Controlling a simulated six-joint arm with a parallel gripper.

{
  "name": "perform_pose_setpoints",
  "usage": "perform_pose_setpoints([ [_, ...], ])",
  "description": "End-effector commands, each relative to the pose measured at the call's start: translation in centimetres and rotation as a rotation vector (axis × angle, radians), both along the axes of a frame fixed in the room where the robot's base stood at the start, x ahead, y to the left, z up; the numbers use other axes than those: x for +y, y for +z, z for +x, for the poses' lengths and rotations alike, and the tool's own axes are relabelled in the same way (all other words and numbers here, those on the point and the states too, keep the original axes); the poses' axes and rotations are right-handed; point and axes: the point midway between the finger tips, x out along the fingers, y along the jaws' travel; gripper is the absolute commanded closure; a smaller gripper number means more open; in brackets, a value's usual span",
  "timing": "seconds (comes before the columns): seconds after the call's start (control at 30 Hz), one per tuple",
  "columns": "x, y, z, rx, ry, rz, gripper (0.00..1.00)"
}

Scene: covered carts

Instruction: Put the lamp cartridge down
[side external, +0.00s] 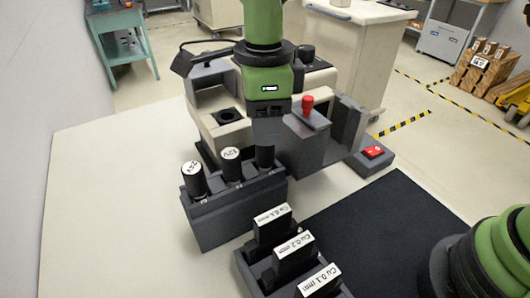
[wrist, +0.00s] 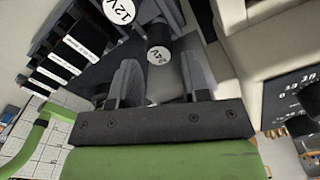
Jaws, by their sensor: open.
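A dark rack (side external: 235,210) holds three black cylindrical lamp cartridges. The left cartridge (side external: 194,182) and the middle one (side external: 231,166), marked 12V, show round white labels on top. The right cartridge (side external: 265,158) stands in the rack just below my gripper (side external: 269,128), its label not readable there. In the wrist view, a cartridge marked 24V (wrist: 158,59) lies between the two fingers of my gripper (wrist: 162,82). The fingers are apart, with space on both sides of it. The 12V cartridge (wrist: 119,11) shows beside it at the upper left.
Filters marked Cu (side external: 293,247) stand in a holder in front. A black mat (side external: 385,215) and the left tabletop are clear.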

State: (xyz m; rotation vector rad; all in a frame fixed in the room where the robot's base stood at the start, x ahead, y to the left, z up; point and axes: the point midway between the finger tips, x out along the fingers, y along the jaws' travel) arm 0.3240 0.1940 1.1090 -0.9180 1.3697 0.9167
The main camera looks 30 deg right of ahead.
Motion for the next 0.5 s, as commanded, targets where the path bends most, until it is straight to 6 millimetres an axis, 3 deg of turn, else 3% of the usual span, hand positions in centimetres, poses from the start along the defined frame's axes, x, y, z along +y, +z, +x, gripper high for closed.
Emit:
perform_pose_setpoints([
  [0.3, -0.1, -4.2, -0.2, 0.004, 0.000, -0.001, 0.58],
  [0.5, 0.0, -5.4, -0.2, -0.002, -0.001, 0.004, 0.58],
])
